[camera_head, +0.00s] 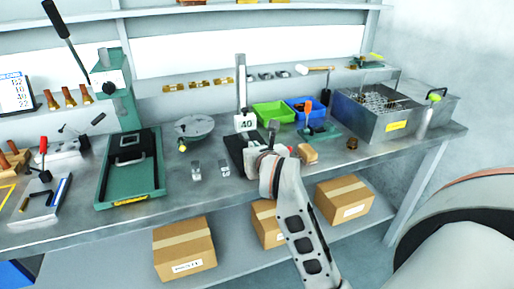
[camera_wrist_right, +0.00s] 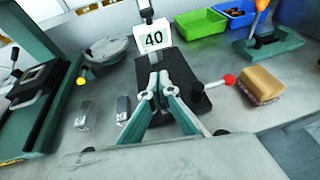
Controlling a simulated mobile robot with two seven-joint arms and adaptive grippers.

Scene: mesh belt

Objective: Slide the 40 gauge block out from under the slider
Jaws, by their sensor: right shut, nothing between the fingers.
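My left gripper is not in view.
Two small grey blocks (camera_wrist_right: 84,115) (camera_wrist_right: 122,108) stand left of the base. A red-knobbed lever (camera_wrist_right: 228,80) sticks out at its right, near a brown brush-like block (camera_wrist_right: 262,84). Green (camera_head: 273,114) and blue (camera_head: 304,108) bins stand behind.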

